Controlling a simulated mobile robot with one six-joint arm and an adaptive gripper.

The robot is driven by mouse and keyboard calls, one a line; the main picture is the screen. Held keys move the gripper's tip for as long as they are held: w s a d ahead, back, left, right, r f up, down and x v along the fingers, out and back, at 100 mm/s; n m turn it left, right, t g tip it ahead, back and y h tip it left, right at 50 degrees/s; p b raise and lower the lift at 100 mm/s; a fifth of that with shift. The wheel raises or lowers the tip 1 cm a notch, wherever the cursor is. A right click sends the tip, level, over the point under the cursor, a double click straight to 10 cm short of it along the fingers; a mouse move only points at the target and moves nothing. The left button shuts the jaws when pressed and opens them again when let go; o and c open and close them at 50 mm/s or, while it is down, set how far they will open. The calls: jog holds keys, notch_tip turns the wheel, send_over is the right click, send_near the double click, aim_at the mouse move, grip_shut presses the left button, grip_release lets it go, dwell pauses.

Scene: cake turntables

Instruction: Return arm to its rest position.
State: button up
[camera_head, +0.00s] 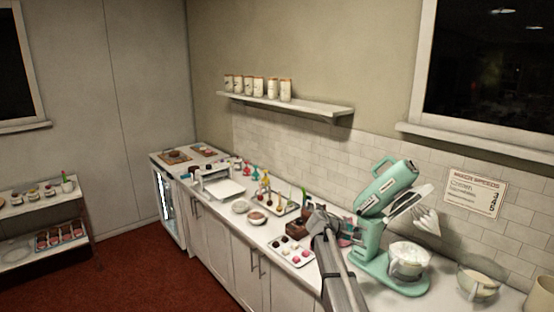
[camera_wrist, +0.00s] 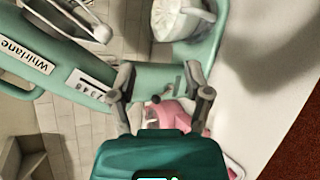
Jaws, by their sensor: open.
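My gripper (camera_wrist: 163,90) is open in the wrist view, with its two fingers spread apart. No object is held between the fingers. A pink item (camera_wrist: 168,115) with a small dark knob shows beyond and between them; I cannot tell what it is. The mint-green stand mixer (camera_head: 372,240) stands on the counter in the head view, with its head tilted up and a whisk attached. Its body (camera_wrist: 50,62) lies close beyond the fingers in the wrist view. In the head view my arm reaches up from the bottom, left of the mixer, and hides part of the counter.
The mixer's bowl (camera_head: 408,258) holds white contents. A glass bowl (camera_head: 478,283) stands to its right. A tray of small sweets (camera_head: 291,262) lies left of my arm. A wall shelf (camera_head: 290,104) holds several jars. Red floor (camera_head: 130,270) lies open left of the counter.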

jog(key=s+a+f+m+g+y+b, duration=0.1)
jog(key=s+a+f+y, duration=0.3)
jog(key=s, duration=0.6)
jog(key=s+a+f+m+g+y+b, duration=0.1)
jog(key=s+a+f+m+y+b, duration=0.2)
jog(key=s+f, duration=0.4)
jog(key=s+a+f+m+y+b, duration=0.2)
jog(key=s+a+f+y, duration=0.3)
jog(key=s, duration=0.9)
jog(key=shift+s+a+f+m+g+y, duration=0.25)
jog(key=shift+a+f+m+g+y, duration=0.15)
jog(key=shift+a+f+m, duration=0.4)
